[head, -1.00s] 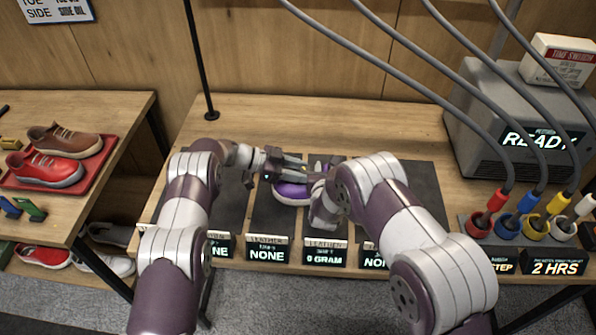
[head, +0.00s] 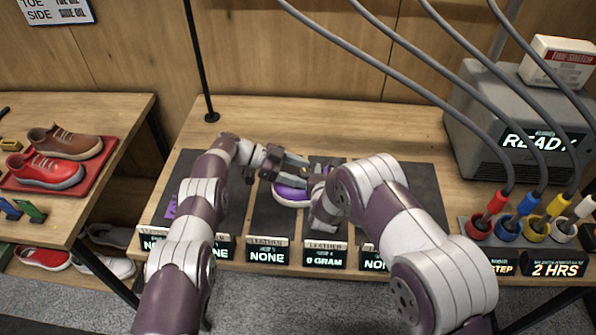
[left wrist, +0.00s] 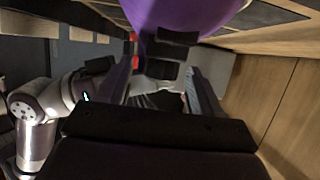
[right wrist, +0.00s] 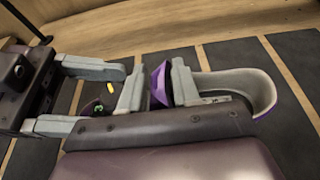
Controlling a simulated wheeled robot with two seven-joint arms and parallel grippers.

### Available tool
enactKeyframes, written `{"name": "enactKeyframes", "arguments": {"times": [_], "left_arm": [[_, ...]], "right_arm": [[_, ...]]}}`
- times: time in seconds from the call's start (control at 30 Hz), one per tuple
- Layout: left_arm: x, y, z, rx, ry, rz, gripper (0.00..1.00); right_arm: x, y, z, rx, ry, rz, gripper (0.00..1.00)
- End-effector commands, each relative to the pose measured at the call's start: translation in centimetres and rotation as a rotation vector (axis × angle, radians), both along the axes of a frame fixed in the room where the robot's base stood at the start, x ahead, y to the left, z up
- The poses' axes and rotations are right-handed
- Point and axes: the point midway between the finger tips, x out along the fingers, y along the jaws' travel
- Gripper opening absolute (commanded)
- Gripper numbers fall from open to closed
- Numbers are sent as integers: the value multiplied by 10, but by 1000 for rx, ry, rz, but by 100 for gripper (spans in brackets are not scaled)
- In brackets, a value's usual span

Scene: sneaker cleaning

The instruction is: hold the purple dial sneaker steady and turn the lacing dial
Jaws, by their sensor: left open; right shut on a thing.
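The purple sneaker (head: 291,194) with a pale sole lies on a dark mat strip near the middle of the table, partly hidden by my grippers. My right gripper (head: 318,186) is shut on it from the right; in the right wrist view purple material (right wrist: 160,86) shows between the fingers, and the sneaker's pale, rounded end (right wrist: 252,88) is beyond them. My left gripper (head: 292,168) is at the sneaker's far left side with its jaws open. In the left wrist view the purple upper (left wrist: 185,12) is close above the fingers. I cannot make out the lacing dial clearly.
Dark mats with label signs (head: 267,256) line the front edge. A purple item (head: 170,211) lies on the left mat, partly behind my left arm. A side table holds shoes on a red tray (head: 100,160).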

Motion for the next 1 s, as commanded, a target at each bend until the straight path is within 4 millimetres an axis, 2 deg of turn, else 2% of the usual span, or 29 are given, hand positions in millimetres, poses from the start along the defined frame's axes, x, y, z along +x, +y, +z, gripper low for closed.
{"name": "enactKeyframes", "arguments": {"times": [0.17,0.4,0.53,0.67,0.9,0.97,1.0], "left_arm": [[1,0,13,0,-2,1,66],[0,0,68,0,-2,0,66],[-1,0,90,0,-3,-1,66],[-1,0,100,0,-1,0,66],[-1,0,101,0,-1,0,66],[1,7,102,1,-3,13,66],[4,19,106,1,-9,34,66]], "right_arm": [[-1,0,-2,-2,5,1,0],[-1,0,-2,-2,5,1,0],[-1,0,-2,-2,5,1,0],[-1,0,-2,-2,5,0,0],[-1,0,-2,-2,5,0,0],[-1,0,-2,-2,4,0,0],[-1,-1,-2,-2,4,0,0]]}}
